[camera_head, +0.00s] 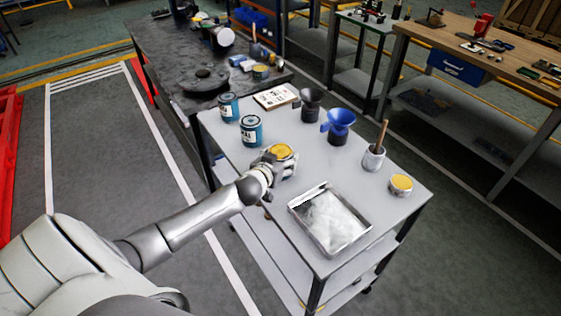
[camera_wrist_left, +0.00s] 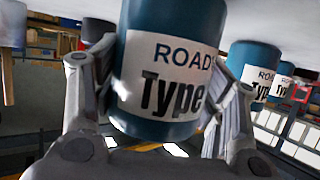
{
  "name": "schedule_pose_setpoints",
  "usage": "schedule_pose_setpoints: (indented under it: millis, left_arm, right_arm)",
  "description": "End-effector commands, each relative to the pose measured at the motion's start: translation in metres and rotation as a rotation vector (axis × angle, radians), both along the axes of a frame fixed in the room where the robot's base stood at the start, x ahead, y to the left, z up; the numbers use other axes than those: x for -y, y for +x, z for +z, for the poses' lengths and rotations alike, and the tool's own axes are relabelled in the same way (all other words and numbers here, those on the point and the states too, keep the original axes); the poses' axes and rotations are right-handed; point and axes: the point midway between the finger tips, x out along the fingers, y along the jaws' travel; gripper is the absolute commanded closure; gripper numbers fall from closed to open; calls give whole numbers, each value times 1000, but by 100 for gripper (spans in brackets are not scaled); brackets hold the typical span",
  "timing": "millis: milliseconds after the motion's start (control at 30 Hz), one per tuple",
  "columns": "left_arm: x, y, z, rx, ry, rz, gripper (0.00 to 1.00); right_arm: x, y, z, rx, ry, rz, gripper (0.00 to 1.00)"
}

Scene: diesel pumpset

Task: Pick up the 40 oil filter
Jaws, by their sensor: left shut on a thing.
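My left gripper (camera_head: 278,165) is at the left edge of the grey cart top, shut on a blue can-like oil filter. In the left wrist view this filter (camera_wrist_left: 170,65) fills the space between the two fingers, with a white label reading "ROAD" and "Type". In the head view a round yellow top (camera_head: 281,151) shows at the fingers; the hand hides the rest. I cannot tell whether it touches the cart. Two similar blue filters, one nearer (camera_head: 251,131) and one farther (camera_head: 228,106), stand upright on the cart beyond the gripper. No number 40 is readable. My right gripper is not in view.
The cart top (camera_head: 345,170) also bears a metal tray (camera_head: 329,217), a yellow-topped tin (camera_head: 401,185), a cup with a brush (camera_head: 374,157), a blue funnel (camera_head: 340,125), a dark funnel (camera_head: 311,104) and a printed sheet (camera_head: 276,97). A dark bench (camera_head: 165,55) adjoins behind.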

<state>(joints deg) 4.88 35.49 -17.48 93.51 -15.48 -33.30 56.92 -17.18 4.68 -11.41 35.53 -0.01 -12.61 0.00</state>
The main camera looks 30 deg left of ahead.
Motion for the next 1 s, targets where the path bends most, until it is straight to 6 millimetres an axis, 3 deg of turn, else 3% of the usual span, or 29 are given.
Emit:
schedule_pose_setpoints:
  millis: [267, 433, 767, 1000]
  left_arm:
    - [-1, 1, 10, 5, 2, 0, 72]
    - [0, 1, 34, 9, 0, -1, 72]
    - [-16, -50, 94, 5, 5, -4, 72]
    - [-30, -90, 109, 1, 4, -2, 72]
  right_arm:
    - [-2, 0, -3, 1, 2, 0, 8]
    - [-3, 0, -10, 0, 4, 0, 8]
    - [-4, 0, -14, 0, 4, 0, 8]
    - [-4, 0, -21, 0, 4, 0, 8]
